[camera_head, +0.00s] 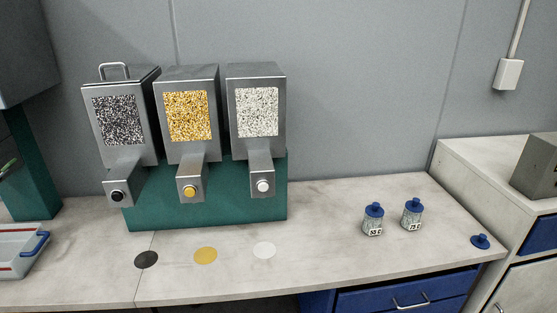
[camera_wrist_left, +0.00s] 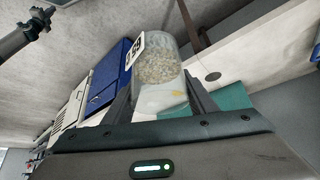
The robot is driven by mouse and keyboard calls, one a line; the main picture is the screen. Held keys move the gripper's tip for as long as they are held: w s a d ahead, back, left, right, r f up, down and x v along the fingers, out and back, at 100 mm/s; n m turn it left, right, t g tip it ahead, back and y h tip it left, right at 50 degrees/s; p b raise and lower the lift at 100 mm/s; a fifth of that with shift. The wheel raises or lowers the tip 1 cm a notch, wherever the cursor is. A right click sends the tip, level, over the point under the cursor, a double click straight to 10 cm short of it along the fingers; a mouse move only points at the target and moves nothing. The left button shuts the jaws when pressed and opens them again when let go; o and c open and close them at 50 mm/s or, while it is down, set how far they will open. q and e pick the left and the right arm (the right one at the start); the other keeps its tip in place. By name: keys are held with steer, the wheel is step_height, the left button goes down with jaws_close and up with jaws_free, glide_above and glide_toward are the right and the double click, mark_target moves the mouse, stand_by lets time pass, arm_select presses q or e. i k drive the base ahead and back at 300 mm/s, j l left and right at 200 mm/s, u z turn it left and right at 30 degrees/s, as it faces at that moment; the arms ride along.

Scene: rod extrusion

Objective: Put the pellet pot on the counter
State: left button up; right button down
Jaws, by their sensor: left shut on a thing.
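The pellet pot (camera_wrist_left: 158,72) is a clear pot with pale pellets and a white label with dark print. It shows in the left wrist view, between the fingers of my left gripper (camera_wrist_left: 161,97), which is shut on it. Its lid does not show. The counter (camera_head: 335,268) is a pale marbled worktop in the head view. Neither the held pot nor my left gripper shows in the head view, so I cannot tell the pot's height above the counter. My right gripper is not clearly in view.
Dispensers with dark (camera_head: 118,120), yellow (camera_head: 188,115) and white pellets (camera_head: 257,112) stand at the back. Black (camera_head: 146,260), yellow (camera_head: 205,255) and white discs (camera_head: 264,250) mark the counter. Two blue-lidded pots (camera_head: 373,219) (camera_head: 412,214) and a loose blue lid (camera_head: 480,241) are right.

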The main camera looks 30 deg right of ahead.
mark_target(343, 262)
steer(key=z, duration=1.2)
steer(key=i+l, duration=1.05)
